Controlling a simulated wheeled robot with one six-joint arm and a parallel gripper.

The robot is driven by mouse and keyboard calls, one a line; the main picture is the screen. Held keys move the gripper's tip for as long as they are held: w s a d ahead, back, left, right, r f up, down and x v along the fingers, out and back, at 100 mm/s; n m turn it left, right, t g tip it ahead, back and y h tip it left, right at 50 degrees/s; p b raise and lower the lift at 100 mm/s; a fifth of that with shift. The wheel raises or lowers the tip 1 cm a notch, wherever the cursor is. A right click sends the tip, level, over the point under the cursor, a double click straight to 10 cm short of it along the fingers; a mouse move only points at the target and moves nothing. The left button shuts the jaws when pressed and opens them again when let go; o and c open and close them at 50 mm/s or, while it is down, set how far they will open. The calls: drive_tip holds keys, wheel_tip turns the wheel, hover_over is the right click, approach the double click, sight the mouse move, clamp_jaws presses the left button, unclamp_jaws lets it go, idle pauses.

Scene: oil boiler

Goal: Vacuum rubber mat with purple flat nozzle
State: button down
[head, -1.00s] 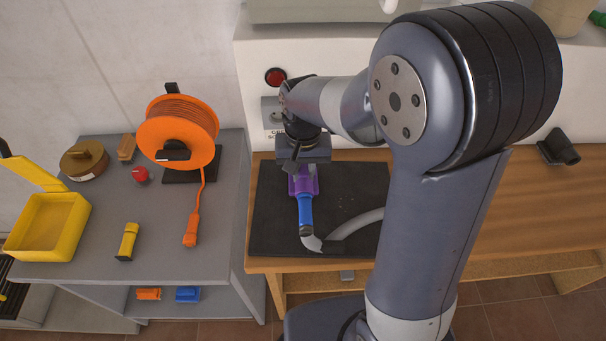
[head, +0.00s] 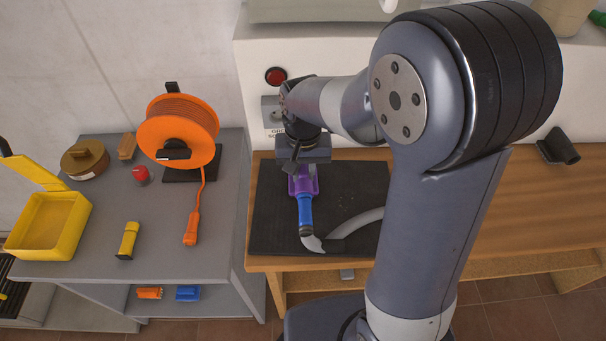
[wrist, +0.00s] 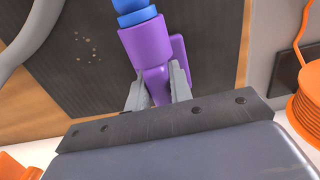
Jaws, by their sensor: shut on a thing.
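The black rubber mat (head: 345,190) lies on the wooden bench; it also shows in the wrist view (wrist: 90,85). The purple flat nozzle (head: 303,181) is over the mat's left part, joined to a blue handle (head: 305,208) and a grey hose (head: 358,221). In the wrist view my gripper (wrist: 158,85) is shut on the purple nozzle (wrist: 150,45). Small pale crumbs (wrist: 86,47) lie on the mat beside the nozzle. My gripper hides part of the nozzle, and I cannot tell whether the nozzle touches the mat. My arm covers the mat's right edge.
A grey table (head: 75,230) at the left holds an orange cable reel (head: 178,131), a yellow box (head: 47,226) and a yellow flashlight (head: 128,240). A white wall with a red button (head: 275,76) stands behind the mat. The wooden bench (head: 535,205) is mostly clear at right.

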drive_tip(key=shift+s+a, duration=0.1)
drive_tip(key=shift+s, duration=0.95)
drive_tip(key=shift+w, duration=0.55)
drive_tip(key=shift+d, duration=0.2)
drive_tip(key=shift+s+d+f, duration=0.1)
drive_tip(key=shift+s+d, duration=0.15)
drive_tip(key=shift+d, duration=0.25)
drive_tip(key=shift+s+d+f, duration=0.1)
drive_tip(key=shift+s+d, duration=0.65)
drive_tip(key=shift+d, duration=0.75)
drive_tip(key=shift+s+d+r, duration=0.1)
drive_tip(key=shift+s+d, duration=0.7)
drive_tip(key=shift+d, duration=0.65)
drive_tip(key=shift+s+d+f, duration=0.1)
drive_tip(key=shift+s+d, duration=0.65)
drive_tip(key=shift+d, duration=0.75)
drive_tip(key=shift+s, duration=0.15)
